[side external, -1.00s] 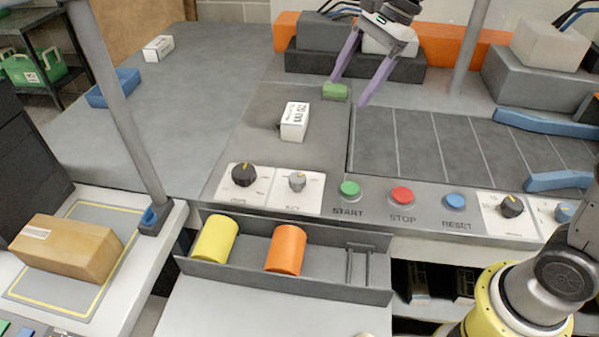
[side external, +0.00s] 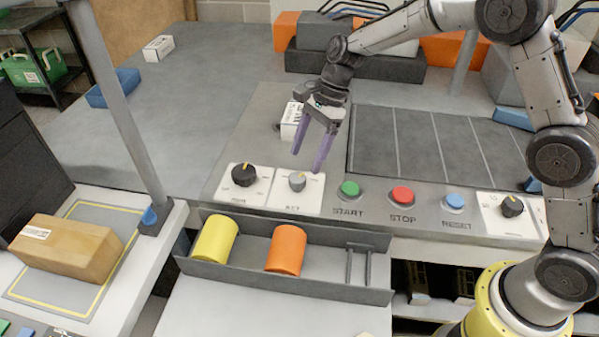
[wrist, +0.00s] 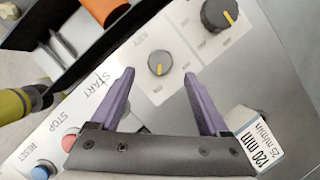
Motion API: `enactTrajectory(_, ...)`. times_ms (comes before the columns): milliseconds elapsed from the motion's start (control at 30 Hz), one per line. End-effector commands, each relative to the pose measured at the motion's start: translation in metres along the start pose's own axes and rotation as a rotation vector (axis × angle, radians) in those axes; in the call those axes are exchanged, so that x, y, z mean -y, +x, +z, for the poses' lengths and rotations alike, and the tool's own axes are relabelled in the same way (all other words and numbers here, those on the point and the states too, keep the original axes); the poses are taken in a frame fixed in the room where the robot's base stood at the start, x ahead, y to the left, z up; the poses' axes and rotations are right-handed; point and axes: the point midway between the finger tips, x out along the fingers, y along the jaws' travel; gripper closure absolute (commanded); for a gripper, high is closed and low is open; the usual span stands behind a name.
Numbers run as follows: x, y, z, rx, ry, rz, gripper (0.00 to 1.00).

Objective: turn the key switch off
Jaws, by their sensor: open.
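The key switch (side external: 297,181) is a small grey knob with a yellow mark, on a white plate at the panel's front edge. In the side view its mark points toward the back of the panel. The wrist view shows the knob (wrist: 159,62) beside the label KEY, with its mark toward the bottom of the picture. My gripper (side external: 308,161) is open and empty, pointing down just above and behind the knob. In the wrist view my two purple fingers (wrist: 158,74) are spread, with the knob between and just beyond their tips. They appear not to touch it.
A larger black knob (side external: 243,174) sits left of the key switch. The green START (side external: 349,190), red STOP (side external: 402,196) and blue RESET (side external: 454,202) buttons lie right. A white box (side external: 290,121) stands behind my gripper. A tray (side external: 340,291) holds two cylinders in front.

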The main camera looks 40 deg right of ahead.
Motion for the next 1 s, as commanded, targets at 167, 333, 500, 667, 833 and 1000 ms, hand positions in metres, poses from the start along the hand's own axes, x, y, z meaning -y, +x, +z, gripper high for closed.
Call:
enactTrajectory(167,-0.001,0.032,0.000,-0.001,0.000,0.004,0.21)
enactTrajectory(333,0.000,0.050,0.000,0.000,0.000,0.001,0.21)
enactTrajectory(500,0.000,0.056,0.000,0.000,0.001,0.000,0.21)
enactTrajectory(667,0.000,0.057,0.000,0.000,0.001,0.000,0.21)
enactTrajectory(833,0.000,0.056,0.000,0.000,0.000,0.000,0.37)
enactTrajectory(1000,0.000,0.056,0.000,0.000,0.000,0.000,0.68)
